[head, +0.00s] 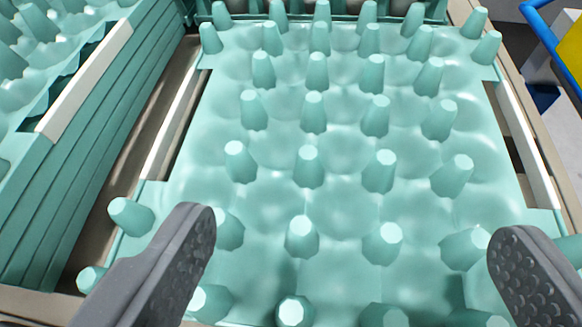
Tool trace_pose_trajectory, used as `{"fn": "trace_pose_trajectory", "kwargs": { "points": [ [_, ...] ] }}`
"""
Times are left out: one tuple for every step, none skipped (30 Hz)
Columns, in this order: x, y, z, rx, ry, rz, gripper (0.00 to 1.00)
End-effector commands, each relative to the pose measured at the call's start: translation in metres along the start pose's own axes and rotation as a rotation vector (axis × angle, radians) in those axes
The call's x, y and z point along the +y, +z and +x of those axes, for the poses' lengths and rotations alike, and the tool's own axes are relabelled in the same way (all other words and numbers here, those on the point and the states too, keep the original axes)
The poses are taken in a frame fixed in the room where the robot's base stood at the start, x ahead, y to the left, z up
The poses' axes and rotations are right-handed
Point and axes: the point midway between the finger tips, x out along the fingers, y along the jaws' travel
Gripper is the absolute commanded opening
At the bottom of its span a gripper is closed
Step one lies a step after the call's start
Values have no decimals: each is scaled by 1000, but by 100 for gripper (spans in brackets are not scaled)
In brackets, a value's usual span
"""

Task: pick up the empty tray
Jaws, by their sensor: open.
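An empty teal egg tray (340,213) fills the middle of the head view. Rows of pegs stand up from it, with bare hollows between them and no eggs. A pale slot edge shows on its left side and another on its right side. My gripper (352,240) is open over the near part of the tray, with one dark grey finger at the lower left and the other at the lower right. Nothing is between the fingers except the tray surface below. I cannot tell whether the fingers touch the tray. The tray's near edge is partly hidden.
A stack of teal trays (85,150) stands close on the left, with a narrow gap between. More teal trays (375,8) are behind the far edge. A blue rail (545,35) and a yellow surface (570,50) are at the upper right.

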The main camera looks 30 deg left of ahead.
Motion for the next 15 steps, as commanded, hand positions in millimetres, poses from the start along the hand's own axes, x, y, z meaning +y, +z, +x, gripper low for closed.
{"fn": "trace_pose_trajectory", "kwargs": {
  "points": [
    [-1,2,6,-1,-4,0,83],
    [-2,2,10,-1,-5,-1,83],
    [-2,2,16,-1,-5,-2,83],
    [-1,2,21,-1,-4,-3,83],
    [-2,2,26,0,-3,-4,83],
    [-1,1,33,2,-2,-5,83],
    [0,1,38,2,-2,-4,83],
    [-1,1,43,1,-3,-4,83],
    [-1,2,50,0,-3,-3,83],
    [-2,2,55,-1,-4,-3,83],
    [-2,2,60,-1,-4,-4,83],
    [-1,2,65,-1,-3,-3,83],
    [-1,1,69,0,-2,-3,83],
    [-1,0,72,1,-2,-4,83],
    [0,0,76,2,-1,-3,83]
  ]
}}
